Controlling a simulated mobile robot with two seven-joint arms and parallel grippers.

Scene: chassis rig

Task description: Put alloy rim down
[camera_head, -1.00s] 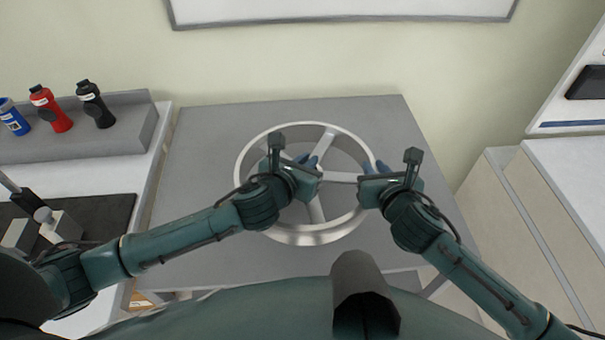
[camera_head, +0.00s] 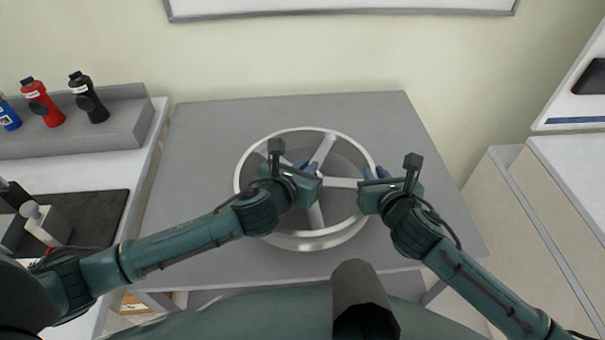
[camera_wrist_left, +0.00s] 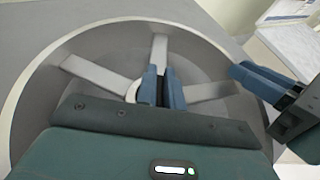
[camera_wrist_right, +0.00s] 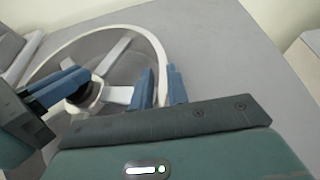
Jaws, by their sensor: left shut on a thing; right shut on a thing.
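The alloy rim (camera_head: 300,240), a silver spoked wheel, is over the grey table (camera_head: 200,130) in the head view; whether its underside touches the tabletop I cannot tell. My left gripper (camera_head: 312,168) is shut on a part of the rim near its hub; in the left wrist view the blue fingers (camera_wrist_left: 162,88) are close together over a spoke junction. My right gripper (camera_head: 375,175) is shut on the rim's right edge, which passes between the blue fingers in the right wrist view (camera_wrist_right: 160,88). My arms hide part of the rim's front and left.
A white counter (camera_head: 70,175) on the left carries a grey shelf with a red bottle (camera_head: 42,104) and a black bottle (camera_head: 90,98). Cabinets (camera_head: 525,210) stand on the right. Bare table lies around the rim.

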